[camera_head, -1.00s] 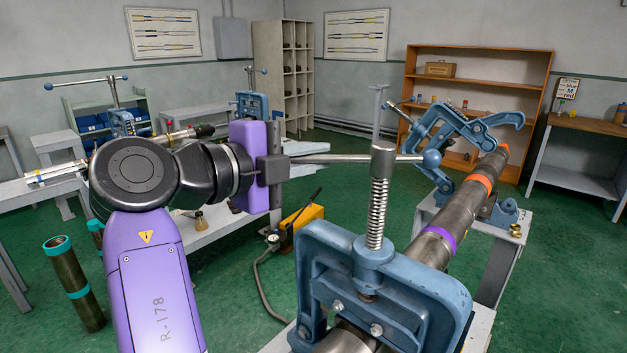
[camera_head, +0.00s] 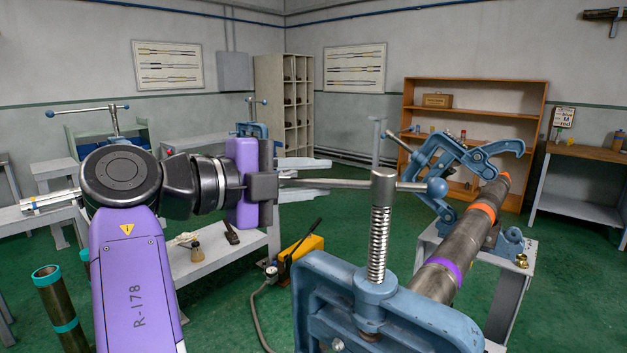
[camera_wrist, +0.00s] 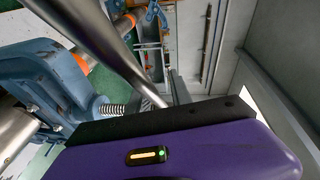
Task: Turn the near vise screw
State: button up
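The near vise (camera_head: 395,310) is a blue yoke frame at the lower centre right of the head view. Its upright threaded screw (camera_head: 378,235) has a round steel head with a sliding handle bar (camera_head: 335,183) through it. The bar lies roughly level, with a blue ball (camera_head: 437,187) at its right end. My gripper (camera_head: 264,187), with a purple body and dark fingers, is around the bar's left end and looks shut on it; that end is hidden. In the wrist view the bar (camera_wrist: 120,55) runs down to the black gripper edge, and the blue vise (camera_wrist: 50,80) is at left.
A dark pipe (camera_head: 445,262) with purple and orange bands runs from the near vise toward a blue far vise (camera_head: 455,160) with its yoke tilted. A yellow pump (camera_head: 300,255) and hose are on the green floor. An upright pipe (camera_head: 60,305) stands at lower left.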

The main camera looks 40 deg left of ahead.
aim_at(290, 180)
jog(key=shift+o, duration=0.2)
jog(key=shift+s, duration=0.25)
jog(key=b+v, duration=0.1)
jog(key=v, duration=0.6)
jog(key=shift+s+a, duration=0.1)
jog(key=shift+a, duration=0.05)
dwell(0.4)
